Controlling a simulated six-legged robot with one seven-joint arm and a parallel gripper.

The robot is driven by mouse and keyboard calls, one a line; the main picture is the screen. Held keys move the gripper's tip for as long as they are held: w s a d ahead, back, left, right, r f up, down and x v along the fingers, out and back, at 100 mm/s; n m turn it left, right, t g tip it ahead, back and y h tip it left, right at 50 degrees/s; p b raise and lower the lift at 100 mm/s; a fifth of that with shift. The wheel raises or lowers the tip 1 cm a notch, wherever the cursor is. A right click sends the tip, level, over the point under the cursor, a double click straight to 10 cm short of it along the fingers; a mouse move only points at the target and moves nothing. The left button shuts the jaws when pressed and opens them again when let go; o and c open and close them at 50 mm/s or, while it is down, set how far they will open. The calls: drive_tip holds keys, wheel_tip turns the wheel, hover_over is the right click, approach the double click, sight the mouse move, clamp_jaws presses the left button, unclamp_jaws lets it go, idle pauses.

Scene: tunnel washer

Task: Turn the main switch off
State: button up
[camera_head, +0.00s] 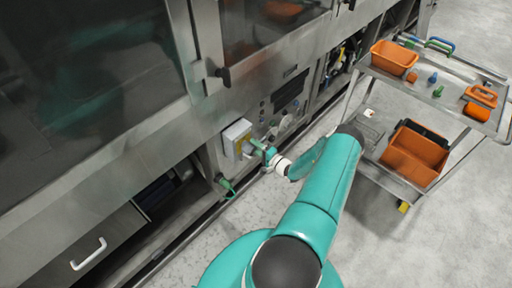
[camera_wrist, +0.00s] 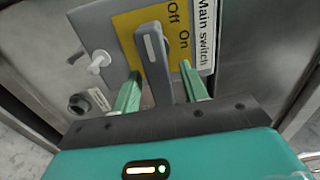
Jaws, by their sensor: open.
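The main switch is a dark grey handle (camera_wrist: 152,62) with a white line, on a yellow plate (camera_wrist: 125,24) marked "Off" and "On". A "Main switch" label (camera_wrist: 205,30) is beside the plate. In the head view the switch box (camera_head: 236,135) is on the machine's front, partly hidden by my gripper (camera_head: 262,150). My gripper (camera_wrist: 159,70) is open, with one green finger on each side of the handle. Gaps show between the fingers and the handle. I cannot tell which mark the handle points to.
A white toggle (camera_wrist: 98,63) and a black knob (camera_wrist: 78,103) are left of the plate. In the head view a control panel (camera_head: 290,92) is right of the switch box. A cart (camera_head: 440,92) with orange bins stands at right. Floor between is clear.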

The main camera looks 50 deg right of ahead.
drive_tip(key=s, duration=1.3)
drive_tip(key=shift+s+d, duration=0.2)
drive_tip(key=shift+s, duration=0.1)
drive_tip(key=w+a+r+n+g+y, duration=0.3)
drive_tip(key=w+a+r+n+y, duration=0.1)
drive_tip(key=r, duration=0.3)
drive_tip(key=w+a+r+n+g+y, duration=0.3)
drive_tip(key=w+a+r+y, duration=0.1)
drive_tip(key=r, duration=0.4)
drive_tip(key=w+a+r+n+g+y, duration=0.1)
drive_tip(key=w+a+r+n+g, duration=0.2)
drive_tip(key=a+r+n+g, duration=0.7)
drive_tip(key=s+a+r+t+h, duration=0.1)
drive_tip(key=s+a+r+h, duration=0.2)
drive_tip(key=s+a+r, duration=0.2)
drive_tip(key=s+a+r+t+h, duration=0.1)
drive_tip(key=s+a+r+h, duration=0.2)
drive_tip(key=a+r, duration=0.6)
drive_tip(key=s+a+r+t+h, duration=0.1)
drive_tip(key=s+a+r+h, duration=0.2)
drive_tip(key=s+a+r, duration=0.4)
wheel_tip(320, 180, up, 5)
drive_tip(key=shift+s+a+r+t+h, duration=0.2)
drive_tip(key=shift+s+a+t+h, duration=0.1)
drive_tip(key=shift+s, duration=0.3)
